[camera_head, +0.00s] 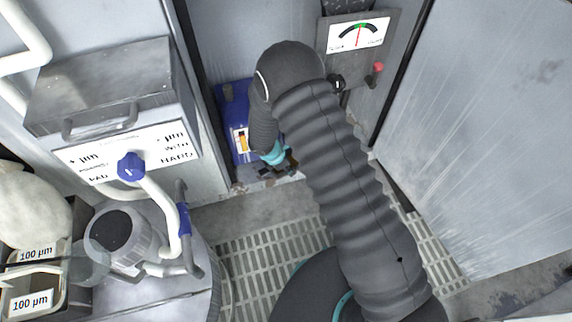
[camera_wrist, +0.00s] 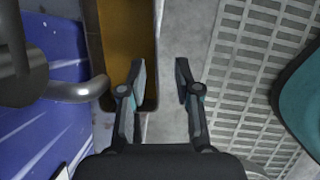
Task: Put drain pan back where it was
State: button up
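My gripper (camera_wrist: 160,72) is open, with a clear gap between its two fingers. A narrow, open container with an amber-brown inside (camera_wrist: 127,35) and a grey rim, apparently the drain pan, lies ahead of it in the wrist view. Its right wall lines up with the gap between the fingers, and the left finger overlaps its near right corner. I cannot tell whether the fingers touch it. In the head view my gripper (camera_head: 287,166) is low beside the blue unit, mostly hidden by my arm, and the pan cannot be made out clearly.
A blue unit (camera_head: 232,105) stands in the cabinet recess; a bent grey pipe (camera_wrist: 85,92) reaches toward the pan. A gauge panel (camera_head: 358,45) is above. Grated floor (camera_wrist: 250,75) lies right of the pan. A pipe with a blue knob (camera_head: 131,166) and open bins stand left.

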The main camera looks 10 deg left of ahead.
jog(key=shift+x, duration=1.9)
jog(key=shift+a, duration=0.1)
grip_shut()
jog(key=shift+w, duration=0.1)
jog(key=shift+r, duration=0.1)
